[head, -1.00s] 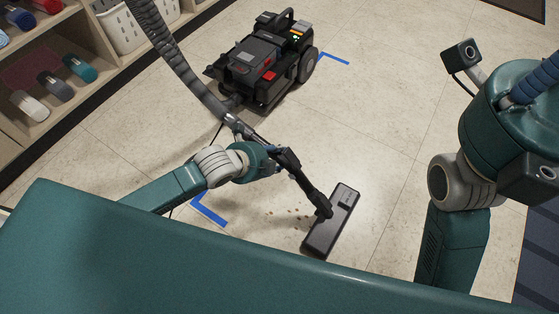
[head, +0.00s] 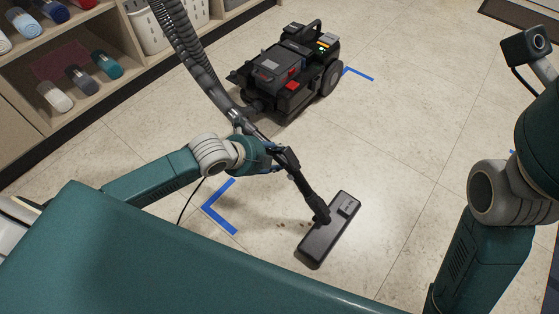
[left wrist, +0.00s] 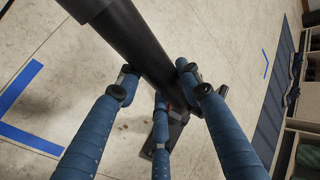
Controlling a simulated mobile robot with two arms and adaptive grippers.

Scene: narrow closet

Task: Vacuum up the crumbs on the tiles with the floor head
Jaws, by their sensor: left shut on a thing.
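The black floor head (head: 322,243) lies on the pale tiles at lower centre in the head view, joined to a dark wand (head: 302,181). Several small brown crumbs (head: 288,226) lie on the tiles close to its left side. My left gripper (head: 279,154) is shut on the wand above the floor head. In the left wrist view its blue fingers (left wrist: 155,88) close around the black wand (left wrist: 138,38), and the floor head is partly hidden behind them. My right arm stands at the right edge; its gripper is out of the picture.
Blue tape (head: 218,212) marks the floor. Open tiles lie right of the floor head.

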